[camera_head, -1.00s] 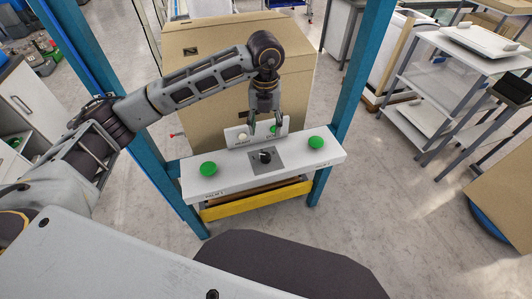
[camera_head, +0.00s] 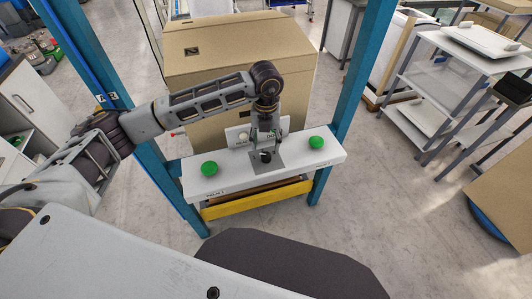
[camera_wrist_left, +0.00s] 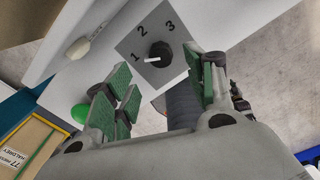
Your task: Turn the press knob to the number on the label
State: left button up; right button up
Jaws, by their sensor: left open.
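The black press knob (camera_head: 265,157) sits on a grey square plate on the white control panel (camera_head: 225,180). In the left wrist view the knob (camera_wrist_left: 160,54) has a white pointer aimed towards the 1; the plate (camera_wrist_left: 148,38) carries 1, 2 and 3. My left gripper (camera_head: 266,143) is over the knob, pointing down. In the left wrist view its green-padded fingers (camera_wrist_left: 165,82) are apart, with the knob between and beyond them; I see no contact. I cannot read a number on a label for the knob. My right gripper is not in view.
Green buttons (camera_head: 209,169) and (camera_head: 316,142) flank the knob. A small upright panel with a white button (camera_head: 243,137) stands behind it. Blue posts (camera_head: 352,85) frame the press, with a large brown box (camera_head: 205,70) behind. A shelf cart (camera_head: 440,90) is at the right.

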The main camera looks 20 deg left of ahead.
aim_at(266, 155)
pick_arm(q)
notch_tip(266, 155, down, 5)
jog(key=shift+f, duration=0.9)
jog(key=shift+c, duration=0.5)
jog(key=c, duration=1)
jog(key=shift+o, duration=0.2)
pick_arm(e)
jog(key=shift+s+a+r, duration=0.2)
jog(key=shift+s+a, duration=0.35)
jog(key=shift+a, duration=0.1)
